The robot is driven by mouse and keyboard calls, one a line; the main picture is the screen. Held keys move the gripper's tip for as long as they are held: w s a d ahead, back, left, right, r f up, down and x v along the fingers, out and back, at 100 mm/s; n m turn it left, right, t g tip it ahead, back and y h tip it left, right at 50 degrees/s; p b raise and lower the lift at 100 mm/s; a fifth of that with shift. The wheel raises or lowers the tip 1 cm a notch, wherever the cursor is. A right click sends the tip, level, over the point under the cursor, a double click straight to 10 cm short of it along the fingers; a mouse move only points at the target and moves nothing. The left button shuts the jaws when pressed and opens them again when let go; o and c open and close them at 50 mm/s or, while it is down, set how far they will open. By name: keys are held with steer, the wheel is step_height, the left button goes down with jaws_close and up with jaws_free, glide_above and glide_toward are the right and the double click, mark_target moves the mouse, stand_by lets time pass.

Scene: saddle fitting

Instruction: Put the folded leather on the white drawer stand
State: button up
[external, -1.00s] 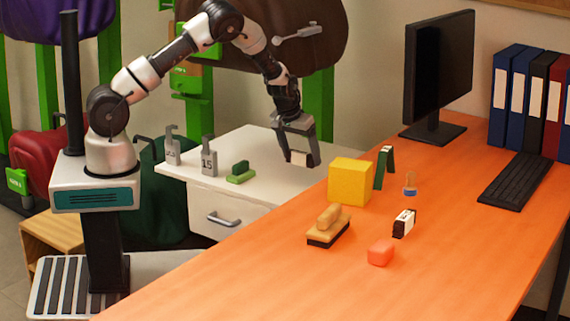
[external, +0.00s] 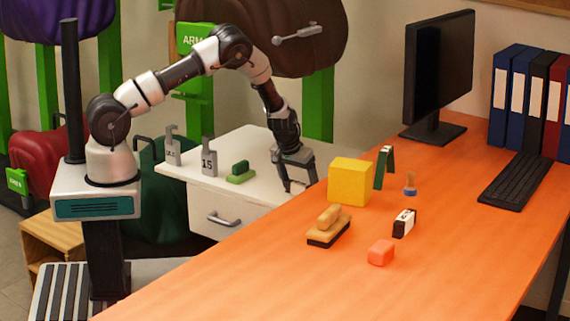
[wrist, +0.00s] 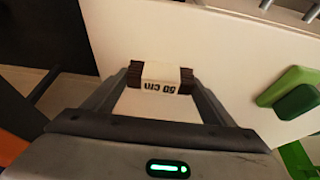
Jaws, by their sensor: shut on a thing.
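The folded leather (wrist: 160,72) is dark brown with a pale band marked "50 cm". It is between the fingers of my gripper (wrist: 160,80), which is shut on it. In the external view my gripper (external: 298,187) is low over the right end of the white drawer stand (external: 228,192), near the desk edge. The leather is mostly hidden there by the fingers. In the wrist view the white stand top (wrist: 235,50) lies below and around the leather. I cannot tell whether the leather touches it.
On the stand are a green brush-like block (external: 240,173) and two grey tagged pieces (external: 208,160).

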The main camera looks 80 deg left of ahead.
steer(key=shift+f+b, duration=0.2)
steer(key=shift+b, duration=0.1)
steer(key=o, duration=1.1)
steer(key=shift+r, duration=0.1)
